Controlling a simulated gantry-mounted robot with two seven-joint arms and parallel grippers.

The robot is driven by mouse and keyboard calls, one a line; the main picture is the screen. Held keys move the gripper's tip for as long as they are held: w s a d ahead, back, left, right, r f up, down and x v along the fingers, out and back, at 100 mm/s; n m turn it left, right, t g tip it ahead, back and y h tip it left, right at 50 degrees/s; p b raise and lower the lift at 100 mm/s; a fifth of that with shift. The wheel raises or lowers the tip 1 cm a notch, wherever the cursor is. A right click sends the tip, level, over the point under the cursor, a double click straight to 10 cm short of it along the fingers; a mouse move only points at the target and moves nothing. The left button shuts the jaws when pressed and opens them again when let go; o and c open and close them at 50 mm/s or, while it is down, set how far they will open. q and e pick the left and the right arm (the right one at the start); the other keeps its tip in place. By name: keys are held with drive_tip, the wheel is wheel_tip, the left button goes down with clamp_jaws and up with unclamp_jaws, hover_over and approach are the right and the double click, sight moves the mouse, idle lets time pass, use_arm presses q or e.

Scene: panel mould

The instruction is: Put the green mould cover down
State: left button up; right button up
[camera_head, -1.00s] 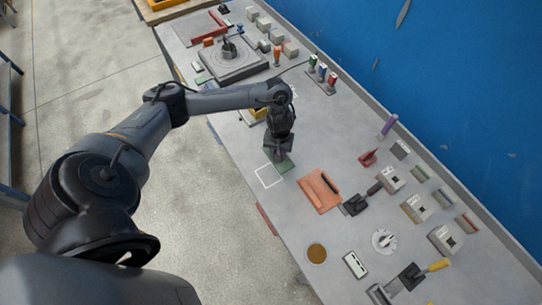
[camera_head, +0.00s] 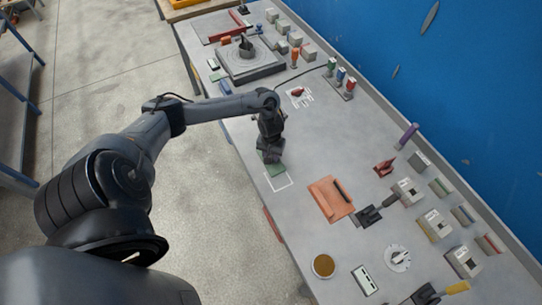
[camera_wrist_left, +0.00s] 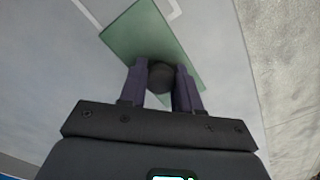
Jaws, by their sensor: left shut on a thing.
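The green mould cover (camera_head: 271,170) is a flat square plate, at the upper left of a white square outline (camera_head: 279,184) on the bench and partly overlapping it in the picture. My left gripper (camera_head: 268,156) points down over it. In the left wrist view, the gripper (camera_wrist_left: 160,85) is shut on the dark round knob (camera_wrist_left: 160,75) of the cover (camera_wrist_left: 150,35). Part of the outline shows beyond the plate there. I cannot tell whether the plate touches the bench. My right gripper is not in view.
An orange board (camera_head: 328,201) lies right of the outline. A brown round dish (camera_head: 323,265) and a grey box with a round part (camera_head: 247,62) stand on the bench (camera_head: 235,190). Several small blocks line the wall side. The bench's left edge is close to the cover.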

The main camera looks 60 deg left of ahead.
use_arm(q)
drive_tip(key=shift+f, duration=0.2)
drive_tip(key=o, duration=1.1)
drive_tip(key=shift+c, duration=0.2)
